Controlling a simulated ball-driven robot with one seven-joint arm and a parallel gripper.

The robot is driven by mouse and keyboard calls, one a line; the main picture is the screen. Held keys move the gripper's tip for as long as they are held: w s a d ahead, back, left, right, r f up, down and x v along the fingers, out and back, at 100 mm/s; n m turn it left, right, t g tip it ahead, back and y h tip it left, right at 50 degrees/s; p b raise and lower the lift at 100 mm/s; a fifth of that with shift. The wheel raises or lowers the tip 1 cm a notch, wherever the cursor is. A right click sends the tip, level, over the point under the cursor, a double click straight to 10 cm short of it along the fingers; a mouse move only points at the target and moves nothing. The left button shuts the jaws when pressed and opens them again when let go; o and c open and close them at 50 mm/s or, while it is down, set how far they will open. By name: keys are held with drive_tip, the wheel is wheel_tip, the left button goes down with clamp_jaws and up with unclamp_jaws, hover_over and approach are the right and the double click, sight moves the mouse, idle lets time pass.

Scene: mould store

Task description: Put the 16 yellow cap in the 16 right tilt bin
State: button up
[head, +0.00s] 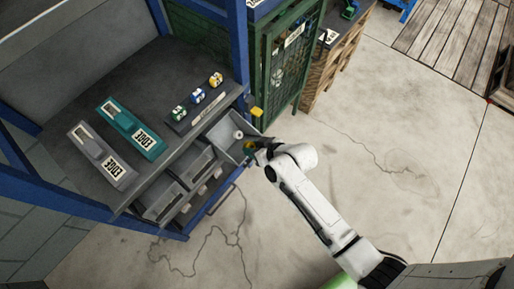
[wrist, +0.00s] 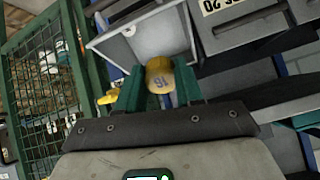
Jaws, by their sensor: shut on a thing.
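My gripper (wrist: 159,88) is shut on the yellow cap (wrist: 160,75), which is marked 16, between its two green fingers. In the head view my gripper (head: 252,148) is at the right end of the bin row, with the cap mostly hidden. The right tilt bin (wrist: 116,43) is tilted open, with a grey inside, and lies just beyond the cap in the wrist view. In the head view this bin (head: 222,133) is beside my gripper, with a small white round thing in it. I cannot tell whether the cap is over the bin's rim.
Other tilt bins (head: 160,207) line the blue-framed bench front. Green, blue and yellow pieces (head: 197,96) stand on a dark rack above, beside teal and grey boxes (head: 132,127). A yellow block (head: 257,113) and green mesh cabinet (head: 290,65) are close by. The floor at right is clear.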

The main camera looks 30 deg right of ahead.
drive_tip(key=shift+b+x, duration=2.65)
drive_tip(key=shift+x, duration=0.65)
drive_tip(key=shift+r, duration=0.1)
drive_tip(key=p, duration=0.3)
drive_tip(key=shift+r+p, duration=0.3)
drive_tip(key=shift+p, duration=0.05)
drive_tip(key=shift+f+p, duration=0.35)
drive_tip(key=shift+p, duration=0.7)
